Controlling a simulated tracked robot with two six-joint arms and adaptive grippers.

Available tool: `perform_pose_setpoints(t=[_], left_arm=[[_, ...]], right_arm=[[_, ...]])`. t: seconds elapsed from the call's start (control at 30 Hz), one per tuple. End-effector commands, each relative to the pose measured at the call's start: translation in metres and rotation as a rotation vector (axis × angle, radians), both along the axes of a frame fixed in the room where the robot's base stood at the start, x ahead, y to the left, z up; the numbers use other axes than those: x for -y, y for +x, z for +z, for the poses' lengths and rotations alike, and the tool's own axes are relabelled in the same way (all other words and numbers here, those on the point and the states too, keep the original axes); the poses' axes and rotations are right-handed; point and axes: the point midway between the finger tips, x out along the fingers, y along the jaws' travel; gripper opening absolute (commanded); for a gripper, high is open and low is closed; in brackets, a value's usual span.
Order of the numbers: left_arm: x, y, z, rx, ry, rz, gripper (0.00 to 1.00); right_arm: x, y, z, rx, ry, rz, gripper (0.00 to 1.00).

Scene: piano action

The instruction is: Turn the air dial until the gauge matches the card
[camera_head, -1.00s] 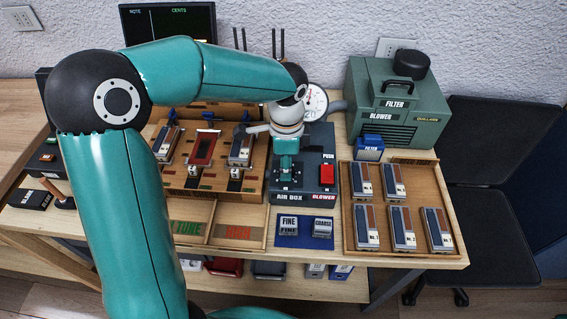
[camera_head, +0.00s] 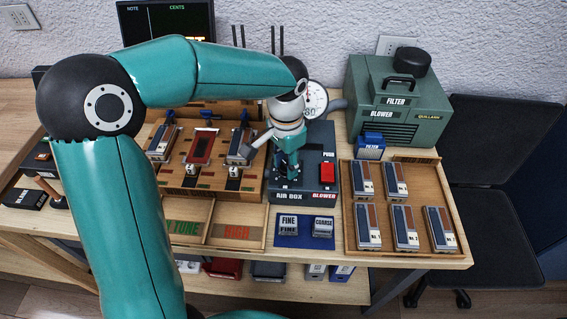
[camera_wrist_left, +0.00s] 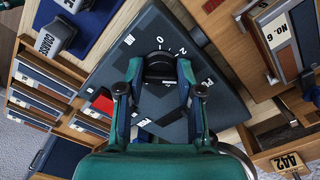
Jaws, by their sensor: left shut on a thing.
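The air box (camera_head: 312,160) is a dark grey block with a red button (camera_head: 327,173). My left gripper (camera_head: 288,174) points down onto its top. In the left wrist view, the left gripper (camera_wrist_left: 161,78) is shut on the black air dial (camera_wrist_left: 159,64), with one finger on each side. White scale marks and numerals, including 0, 1 and 2, show beside the dial. The round white gauge (camera_head: 317,99) stands behind the air box; my wrist covers its left part, and its needle is too small to read. I cannot make out the card for certain. My right gripper is not in view.
A wooden rack (camera_head: 220,190) with reed blocks stands left of the air box, close to my wrist. A reed tray (camera_head: 374,240) is at the right, behind it the green blower (camera_head: 400,105). A blue mat (camera_head: 290,241) with FINE and COARSE blocks lies in front.

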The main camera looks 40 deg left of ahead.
Motion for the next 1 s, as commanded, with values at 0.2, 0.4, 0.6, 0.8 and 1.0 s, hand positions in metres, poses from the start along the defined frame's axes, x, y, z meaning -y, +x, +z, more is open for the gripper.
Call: perform_pose_setpoints(t=[0.2,0.4,0.6,0.8,1.0], left_arm=[[0.0027,-0.0016,-0.0034,-0.009,-0.006,0.097,0.01],[0.0025,-0.0015,-0.0032,-0.009,-0.006,0.135,0.01],[0.0024,-0.0016,-0.003,-0.008,-0.005,0.14,0.01],[0.0023,-0.0016,-0.003,-0.008,-0.005,0.139,0.38],[0.0014,-0.001,-0.0019,-0.005,-0.004,0.139,0.62]], right_arm=[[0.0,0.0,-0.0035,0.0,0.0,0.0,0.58],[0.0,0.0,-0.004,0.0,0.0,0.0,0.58],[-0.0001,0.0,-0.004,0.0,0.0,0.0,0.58],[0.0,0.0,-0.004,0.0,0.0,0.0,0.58],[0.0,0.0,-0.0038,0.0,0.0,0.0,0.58]])
